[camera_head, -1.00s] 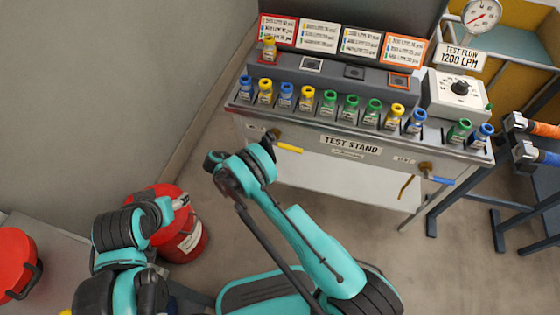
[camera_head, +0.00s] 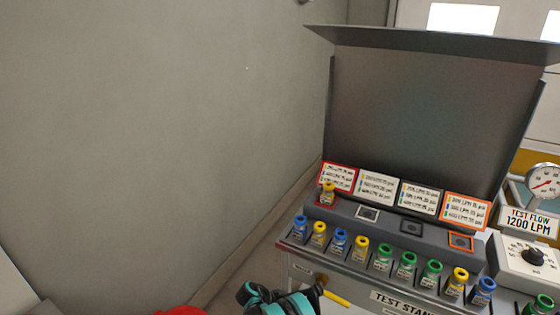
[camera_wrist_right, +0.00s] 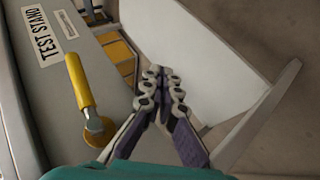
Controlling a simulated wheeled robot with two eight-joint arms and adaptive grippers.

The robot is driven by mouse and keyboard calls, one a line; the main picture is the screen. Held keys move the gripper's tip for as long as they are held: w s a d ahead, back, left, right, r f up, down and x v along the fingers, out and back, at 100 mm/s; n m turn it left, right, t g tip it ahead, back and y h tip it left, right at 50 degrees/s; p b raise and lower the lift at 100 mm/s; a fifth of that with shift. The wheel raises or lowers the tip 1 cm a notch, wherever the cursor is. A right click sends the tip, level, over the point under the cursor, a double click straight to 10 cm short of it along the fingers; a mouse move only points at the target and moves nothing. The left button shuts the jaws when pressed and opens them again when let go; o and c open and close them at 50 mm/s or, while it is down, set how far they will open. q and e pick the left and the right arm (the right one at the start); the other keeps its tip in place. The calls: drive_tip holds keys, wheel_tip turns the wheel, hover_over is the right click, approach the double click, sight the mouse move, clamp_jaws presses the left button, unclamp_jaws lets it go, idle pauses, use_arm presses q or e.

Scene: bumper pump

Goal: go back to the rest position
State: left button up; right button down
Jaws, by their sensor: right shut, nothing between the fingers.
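My right gripper (camera_wrist_right: 161,88) shows in the right wrist view, shut and empty, its fingertips together. It is to the right of a yellow-handled valve (camera_wrist_right: 80,85) on the front of the test stand (camera_wrist_right: 48,110), apart from it. In the head view a teal and black part of my arm shows at the bottom edge, beside the yellow handle (camera_head: 337,299). No gripper shows in the head view, and my left gripper is out of sight.
The test stand (camera_head: 352,279) carries a row of several colored-top bottles and a yellow-topped one (camera_head: 328,193) on the raised block. A gauge (camera_head: 543,180) and a dial box (camera_head: 524,262) stand at right. A grey wall fills the left. A red object (camera_head: 180,311) peeks in below.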

drive_tip(key=s+d+r+n+t+y, duration=0.1)
drive_tip(key=s+d+r+y, duration=0.15)
drive_tip(key=r, duration=1.15)
drive_tip(key=s+d+r+n+t+y, duration=0.1)
drive_tip(key=s+d+r+n+y, duration=0.2)
drive_tip(key=r, duration=1)
drive_tip(key=s+d+r+t+y, duration=0.1)
drive_tip(key=s+r+t+y, duration=0.1)
drive_tip(key=s, duration=0.8)
drive_tip(key=s+d+r+t+y, duration=0.1)
drive_tip(key=s+r+t+y, duration=0.1)
drive_tip(key=s, duration=0.8)
drive_tip(key=shift+s+d+r+y, duration=0.2)
drive_tip(key=shift+r+y, duration=0.35)
drive_tip(key=shift+r, duration=0.85)
